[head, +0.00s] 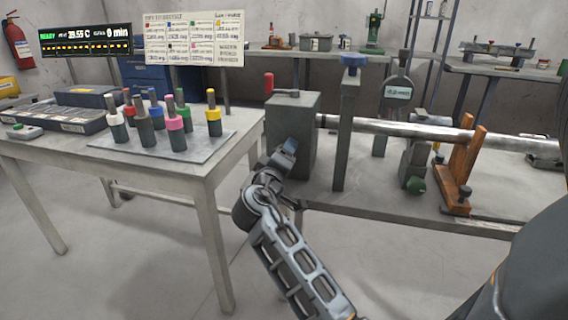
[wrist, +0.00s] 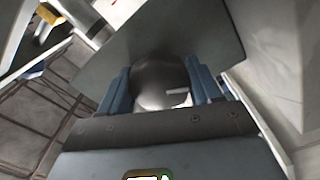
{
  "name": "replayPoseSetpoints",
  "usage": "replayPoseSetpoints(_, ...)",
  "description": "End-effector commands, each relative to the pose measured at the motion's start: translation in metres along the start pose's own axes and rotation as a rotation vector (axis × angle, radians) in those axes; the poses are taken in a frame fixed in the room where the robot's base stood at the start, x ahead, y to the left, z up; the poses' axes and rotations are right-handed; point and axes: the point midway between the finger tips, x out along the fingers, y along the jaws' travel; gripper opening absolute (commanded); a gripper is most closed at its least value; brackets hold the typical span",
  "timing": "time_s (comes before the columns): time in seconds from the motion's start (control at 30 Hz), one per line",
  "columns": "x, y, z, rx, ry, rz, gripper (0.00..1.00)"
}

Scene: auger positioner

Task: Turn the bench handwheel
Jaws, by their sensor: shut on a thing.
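My gripper (head: 286,156) is low against the left side of the grey-green block (head: 296,110) at the bench's left end. In the wrist view its two blue fingers (wrist: 160,72) stand on either side of a dark, shiny, rounded part (wrist: 158,88), apparently the handwheel, and are shut on it. The flat grey-green face of the block lies behind it. In the head view my gripper and arm hide this part, so its full shape and angle cannot be told.
A steel shaft (head: 400,130) runs right from the block past a post with a blue knob (head: 353,62), a dial gauge (head: 397,92) and an orange-brown stand (head: 463,170). A table (head: 200,172) with several colour-banded cylinders stands left. The floor between is clear.

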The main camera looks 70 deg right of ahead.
Motion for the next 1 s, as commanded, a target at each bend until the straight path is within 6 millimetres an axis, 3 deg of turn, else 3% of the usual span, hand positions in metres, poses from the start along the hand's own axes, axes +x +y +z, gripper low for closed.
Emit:
replayPoseSetpoints(0.57,-0.0002,-0.0011,0.0001,0.033,0.000,-0.003,0.33)
replayPoseSetpoints(0.6,-0.0002,-0.0011,0.0001,0.033,0.000,-0.003,0.65)
replayPoseSetpoints(0.83,-0.0001,-0.0006,0.0001,0.032,0.000,-0.002,0.87)
replayPoseSetpoints(1.0,-0.0001,-0.0003,0.0001,0.032,0.000,-0.001,0.89)
